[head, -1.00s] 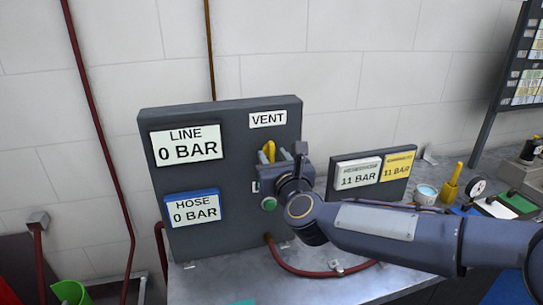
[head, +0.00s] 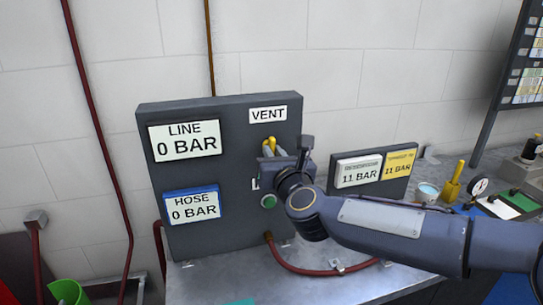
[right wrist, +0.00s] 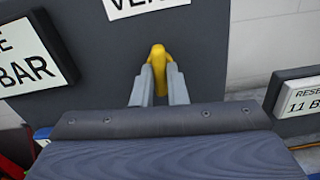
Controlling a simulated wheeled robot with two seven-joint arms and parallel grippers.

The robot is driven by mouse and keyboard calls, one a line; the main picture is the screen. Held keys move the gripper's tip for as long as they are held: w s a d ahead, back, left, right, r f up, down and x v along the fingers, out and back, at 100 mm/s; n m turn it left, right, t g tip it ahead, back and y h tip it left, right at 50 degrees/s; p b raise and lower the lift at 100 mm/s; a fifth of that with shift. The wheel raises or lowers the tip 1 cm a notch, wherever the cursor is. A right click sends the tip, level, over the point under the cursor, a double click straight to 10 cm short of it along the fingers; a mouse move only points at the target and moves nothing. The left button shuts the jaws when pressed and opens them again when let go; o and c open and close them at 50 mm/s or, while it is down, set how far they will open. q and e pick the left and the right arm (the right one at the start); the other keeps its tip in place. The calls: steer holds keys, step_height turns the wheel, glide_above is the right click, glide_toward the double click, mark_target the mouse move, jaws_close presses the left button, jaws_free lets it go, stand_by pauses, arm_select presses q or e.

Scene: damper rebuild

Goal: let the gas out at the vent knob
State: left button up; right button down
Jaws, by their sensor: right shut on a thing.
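The dark panel (head: 225,130) stands on the bench with a VENT label (head: 267,115) near its top. Below the label is the yellow vent knob (head: 271,143), partly hidden by my right gripper (head: 272,150). In the right wrist view the knob (right wrist: 157,57) stands upright between the two grey fingers of my right gripper (right wrist: 158,84), which is shut on it. The LINE display (head: 186,142) reads 0 BAR and the HOSE display (head: 193,207) reads 0 BAR. My left gripper is not in view.
A smaller panel (head: 331,183) to the right has white and yellow displays reading 11 BAR. A green button (head: 268,201) sits below the knob. A red hose (head: 300,271) runs along the bench.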

steer(key=shift+m+b, duration=1.7)
steer(key=shift+b, duration=0.25)
steer(key=m+b, duration=0.4)
steer(key=b, duration=0.1)
steer(key=shift+m, duration=0.3)
